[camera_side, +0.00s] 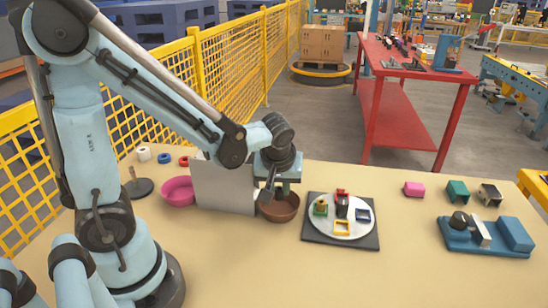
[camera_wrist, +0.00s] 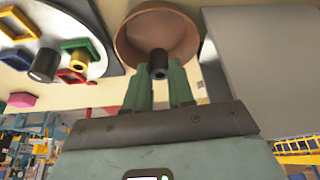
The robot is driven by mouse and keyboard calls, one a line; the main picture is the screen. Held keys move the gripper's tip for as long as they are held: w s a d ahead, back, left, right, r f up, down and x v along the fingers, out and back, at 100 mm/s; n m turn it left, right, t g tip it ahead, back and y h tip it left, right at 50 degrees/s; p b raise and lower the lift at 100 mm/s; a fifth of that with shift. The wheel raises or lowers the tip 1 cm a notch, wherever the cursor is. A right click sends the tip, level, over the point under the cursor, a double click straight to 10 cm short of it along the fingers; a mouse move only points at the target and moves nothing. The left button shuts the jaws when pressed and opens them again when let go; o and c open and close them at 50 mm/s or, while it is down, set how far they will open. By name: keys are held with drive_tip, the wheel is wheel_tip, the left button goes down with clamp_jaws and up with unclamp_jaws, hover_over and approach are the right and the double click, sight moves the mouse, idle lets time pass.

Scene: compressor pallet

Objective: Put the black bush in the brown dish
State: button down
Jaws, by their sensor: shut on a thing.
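My gripper (camera_wrist: 159,78) is shut on the black bush (camera_wrist: 159,63), a short dark cylinder with a hole in its end, seen between the fingertips in the wrist view. The brown dish (camera_wrist: 127,42) lies beyond the bush in that view. In the side view my gripper (camera_side: 270,195) points down at the brown dish (camera_side: 284,213), with its fingers over the left part of the dish. The bush cannot be made out in the side view. I cannot tell how far it is above the dish floor.
A grey upright panel (camera_side: 222,187) stands just left of the dish, close to my gripper. A pink dish (camera_side: 178,191) is beyond it. Right of the brown dish, a white round plate (camera_side: 322,228) on a dark square base holds several coloured parts.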

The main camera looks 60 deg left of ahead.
sight(279, 197)
drive_tip(key=shift+f, duration=1.8)
drive_tip(key=shift+f, duration=0.1)
drive_tip(key=c, duration=1)
unclamp_jaws()
drive_tip(key=shift+s+d+r+m+t+h, duration=0.6)
drive_tip(key=shift+s+d+r+m+t, duration=0.2)
drive_tip(key=shift+r+m, duration=1.05)
drive_tip(key=shift+s+d+r+m+t+h, duration=0.75)
drive_tip(key=shift+r+m, duration=0.8)
drive_tip(key=shift+r, duration=0.65)
drive_tip(key=shift+s+d+r+m+t+h, duration=0.45)
drive_tip(key=shift+s+d+r+m+t, duration=0.35)
drive_tip(key=shift+r+m, duration=1.05)
drive_tip(key=shift+s+r, duration=0.1)
drive_tip(key=shift+r, duration=0.05)
